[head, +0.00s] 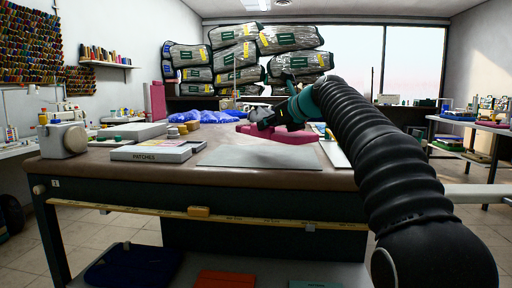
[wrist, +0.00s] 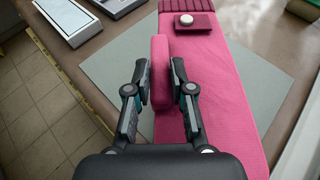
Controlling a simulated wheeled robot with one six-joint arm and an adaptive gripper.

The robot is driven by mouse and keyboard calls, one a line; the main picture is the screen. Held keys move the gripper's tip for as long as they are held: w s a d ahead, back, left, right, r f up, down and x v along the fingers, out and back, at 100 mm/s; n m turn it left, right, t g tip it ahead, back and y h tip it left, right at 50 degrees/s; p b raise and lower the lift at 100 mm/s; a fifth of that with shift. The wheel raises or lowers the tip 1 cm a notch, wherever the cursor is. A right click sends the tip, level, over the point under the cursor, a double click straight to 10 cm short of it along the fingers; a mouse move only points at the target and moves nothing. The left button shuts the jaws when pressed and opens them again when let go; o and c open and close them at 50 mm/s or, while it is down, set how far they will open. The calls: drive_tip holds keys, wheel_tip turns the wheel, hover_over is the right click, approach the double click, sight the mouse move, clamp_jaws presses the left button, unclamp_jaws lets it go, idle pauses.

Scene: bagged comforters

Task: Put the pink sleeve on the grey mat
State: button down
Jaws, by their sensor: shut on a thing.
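The pink sleeve (head: 285,136) shows at the far side of the grey mat (head: 262,156) in the head view, partly behind my arm. In the wrist view the sleeve (wrist: 228,85) is a long flat pink piece with a ribbed end, a small flap and a round white button. A raised pink ridge (wrist: 160,60) stands up from it. My gripper (wrist: 161,85) is shut on this ridge, one finger on each side. The mat (wrist: 112,68) shows beneath and on both sides of the sleeve. I cannot tell whether the sleeve touches the mat.
A tray marked PATCHES (head: 152,152) stands left of the mat on the brown table. Blue crumpled fabric (head: 193,116) and small yellowish blocks (head: 183,128) lie behind it. A white board (head: 335,152) is on the right. Bagged comforters (head: 235,55) are stacked at the back.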

drive_tip(key=a, duration=0.1)
drive_tip(key=w+a+f, duration=0.1)
drive_tip(key=a+f, duration=0.1)
drive_tip(key=a, duration=0.1)
drive_tip(key=shift+w+f, duration=0.25)
drive_tip(key=shift+f+b, duration=0.85)
drive_tip(key=shift+f, duration=1.15)
drive_tip(key=shift+f, duration=0.1)
drive_tip(key=c, duration=1)
unclamp_jaws()
drive_tip(key=v, duration=1.2)
